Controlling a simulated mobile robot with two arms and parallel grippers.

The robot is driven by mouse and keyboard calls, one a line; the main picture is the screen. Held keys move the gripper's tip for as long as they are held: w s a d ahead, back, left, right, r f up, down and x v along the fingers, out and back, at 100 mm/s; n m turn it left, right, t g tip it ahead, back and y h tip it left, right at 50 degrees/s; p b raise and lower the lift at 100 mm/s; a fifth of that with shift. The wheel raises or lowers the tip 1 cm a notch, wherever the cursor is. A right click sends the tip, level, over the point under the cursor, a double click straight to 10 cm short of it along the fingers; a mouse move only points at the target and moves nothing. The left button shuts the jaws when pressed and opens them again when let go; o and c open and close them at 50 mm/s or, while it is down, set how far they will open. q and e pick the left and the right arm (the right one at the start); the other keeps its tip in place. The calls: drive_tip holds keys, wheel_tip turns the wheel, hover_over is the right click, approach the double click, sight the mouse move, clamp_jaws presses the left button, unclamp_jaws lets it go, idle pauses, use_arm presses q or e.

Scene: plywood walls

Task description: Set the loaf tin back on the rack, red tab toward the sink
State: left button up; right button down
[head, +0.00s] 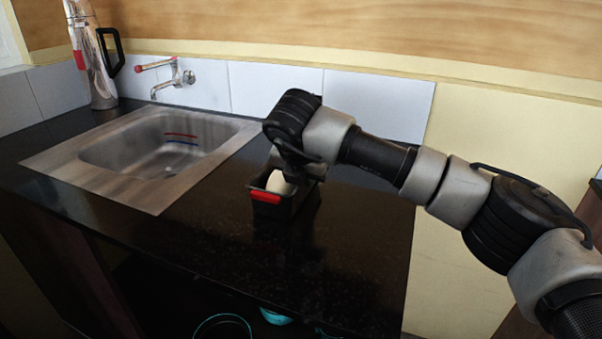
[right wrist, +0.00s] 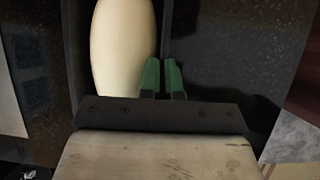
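The loaf tin (head: 288,208) is a small black box at the counter's middle, right of the sink (head: 150,150). Its red tab (head: 265,196) is on the side facing the camera, not the sink side. A cream loaf (head: 279,183) lies in it, and also shows in the right wrist view (right wrist: 123,45). My right gripper (right wrist: 163,78) has its green fingertips close together, one on each side of the tin's thin wall, seemingly pinching it. I cannot tell whether the tin rests on the counter or hangs just above it. I make out no rack. My left gripper is out of view.
The black counter (head: 350,270) is clear in front of the tin and to its right. A tap (head: 173,77) and a tall silver flask (head: 92,60) stand behind the sink. Teal-rimmed items (head: 222,322) show below the counter's front edge. A tiled wall closes the back.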

drive_tip(key=c, duration=1.8)
unclamp_jaws()
drive_tip(key=shift+f, duration=0.1)
drive_tip(key=o, duration=0.5)
drive_tip(key=shift+c, duration=0.2)
